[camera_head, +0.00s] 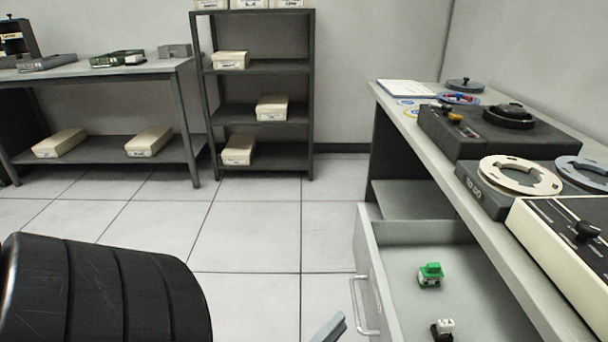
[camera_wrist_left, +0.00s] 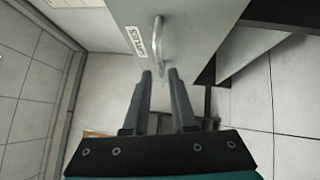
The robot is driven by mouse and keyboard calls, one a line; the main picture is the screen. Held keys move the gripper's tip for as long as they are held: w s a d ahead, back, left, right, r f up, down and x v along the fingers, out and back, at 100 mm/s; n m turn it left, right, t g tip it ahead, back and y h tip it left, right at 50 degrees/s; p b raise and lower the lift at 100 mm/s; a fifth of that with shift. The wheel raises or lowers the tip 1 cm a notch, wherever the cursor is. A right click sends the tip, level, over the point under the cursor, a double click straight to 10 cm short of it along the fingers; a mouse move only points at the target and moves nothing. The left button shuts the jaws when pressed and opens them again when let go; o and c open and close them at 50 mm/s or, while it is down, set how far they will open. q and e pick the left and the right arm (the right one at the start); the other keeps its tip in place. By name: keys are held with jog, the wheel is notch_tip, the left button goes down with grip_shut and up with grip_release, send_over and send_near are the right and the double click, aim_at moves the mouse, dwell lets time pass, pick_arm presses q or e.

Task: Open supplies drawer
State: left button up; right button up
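The supplies drawer (camera_head: 366,258) stands pulled out from under the right-hand counter in the head view, its inside showing. A small green-topped item (camera_head: 430,274) and a black-and-white item (camera_head: 443,328) lie in it. Its metal handle (camera_head: 364,306) is on the front face. In the left wrist view, the handle (camera_wrist_left: 158,40) sits beside a partly readable label (camera_wrist_left: 134,40). My left gripper (camera_wrist_left: 160,72) is open, its fingertips close to the handle's near end. In the head view a fingertip (camera_head: 331,328) shows left of the handle, apart from it. My right gripper is not in view.
The counter (camera_head: 470,212) holds tape-reel machines (camera_head: 500,130). A dark shelf rack (camera_head: 311,95) with pale boxes stands at the back, and a workbench (camera_head: 165,68) at the back left. The tiled floor (camera_head: 250,235) between is clear.

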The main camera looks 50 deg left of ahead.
pick_arm(q)
jog(key=s+d+f+p, duration=0.1)
jog(key=s, duration=0.7)
jog(key=shift+s, duration=0.35)
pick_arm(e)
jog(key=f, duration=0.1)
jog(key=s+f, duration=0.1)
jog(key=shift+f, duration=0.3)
pick_arm(q)
jog(key=shift+d, duration=0.1)
